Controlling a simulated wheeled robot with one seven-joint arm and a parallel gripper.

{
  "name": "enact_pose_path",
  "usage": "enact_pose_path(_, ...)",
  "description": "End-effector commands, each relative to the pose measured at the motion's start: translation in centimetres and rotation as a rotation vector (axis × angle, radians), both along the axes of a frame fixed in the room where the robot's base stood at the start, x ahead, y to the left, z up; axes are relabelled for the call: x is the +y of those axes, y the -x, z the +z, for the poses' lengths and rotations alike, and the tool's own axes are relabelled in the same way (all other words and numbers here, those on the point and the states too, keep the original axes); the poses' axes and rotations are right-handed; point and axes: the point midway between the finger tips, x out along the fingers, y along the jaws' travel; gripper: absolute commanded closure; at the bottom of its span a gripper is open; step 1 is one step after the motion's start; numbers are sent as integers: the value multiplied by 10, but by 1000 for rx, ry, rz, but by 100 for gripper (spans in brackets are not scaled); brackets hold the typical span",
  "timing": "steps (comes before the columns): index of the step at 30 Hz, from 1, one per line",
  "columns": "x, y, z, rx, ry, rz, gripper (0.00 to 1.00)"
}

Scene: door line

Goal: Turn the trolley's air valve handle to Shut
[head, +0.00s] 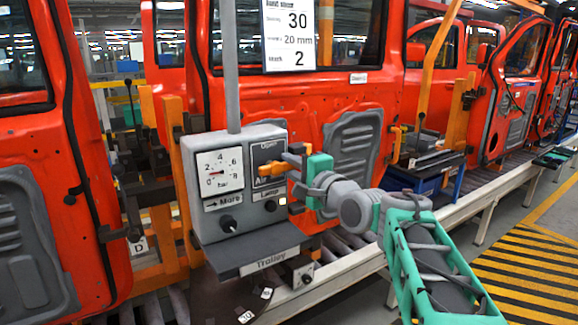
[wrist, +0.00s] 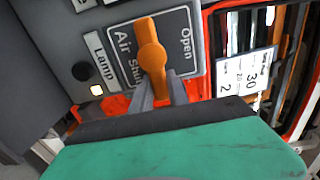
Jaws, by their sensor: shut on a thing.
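The orange air valve handle (head: 272,169) is on the dark Air plate (head: 262,152) at the right of the trolley's grey control box (head: 190,232). In the head view it lies about level, pointing right, with Open above it. In the wrist view the handle (wrist: 151,52) runs up and down, with Open to its right and Air and Shut to its left. My gripper (head: 289,167) is shut on the handle's outer end; its two grey fingers also show in the wrist view (wrist: 160,98). In the head view Shut is hidden by my gripper.
The box carries a bar gauge (head: 220,172), a black knob (head: 228,223) and a pale lit lamp (head: 282,201). A Trolley ledge (head: 262,258) juts out below. Red doors (head: 300,100) stand close behind. A striped floor area (head: 530,275) at right is clear.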

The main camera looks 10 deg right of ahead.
Motion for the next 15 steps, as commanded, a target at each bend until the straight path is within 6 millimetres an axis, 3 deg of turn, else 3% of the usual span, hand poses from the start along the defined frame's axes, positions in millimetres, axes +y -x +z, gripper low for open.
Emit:
enact_pose_path(5, 1, 0, -1, 2, -2, 2, 100)
enact_pose_path(6, 1, 0, -1, 2, -2, 2, 77)
enact_pose_path(8, 1, 0, -1, 2, -2, 2, 72)
enact_pose_path(15, 0, 0, -1, 1, 0, 0, 71)
